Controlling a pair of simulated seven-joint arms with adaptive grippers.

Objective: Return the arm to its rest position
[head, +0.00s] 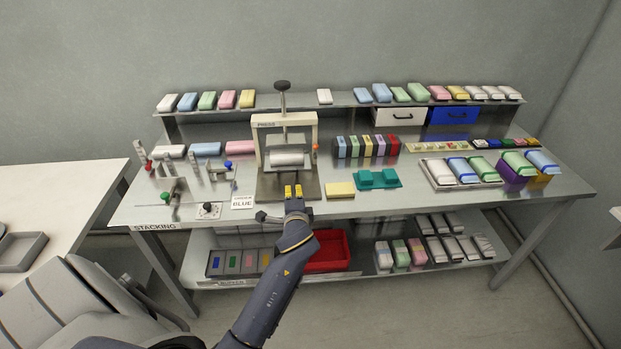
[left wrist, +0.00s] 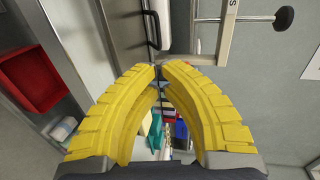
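My left gripper (head: 293,191) is in front of the bench press (head: 257,140), at the front edge of the table, with its arm reaching up from the bottom of the head view. In the left wrist view its yellow fingers (left wrist: 161,68) curve together and their tips meet or nearly meet. I see nothing held between them. A white roll-shaped item (head: 287,159) lies in the press, apart from the gripper. My right gripper is not in view.
The steel table (head: 370,207) holds a yellow block (head: 340,189), a teal fixture (head: 378,179) and a tray of wrapped bars (head: 462,170). Small fixtures stand at the left. A red bin (head: 330,252) sits on the lower shelf near my forearm. Floor at the front right is clear.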

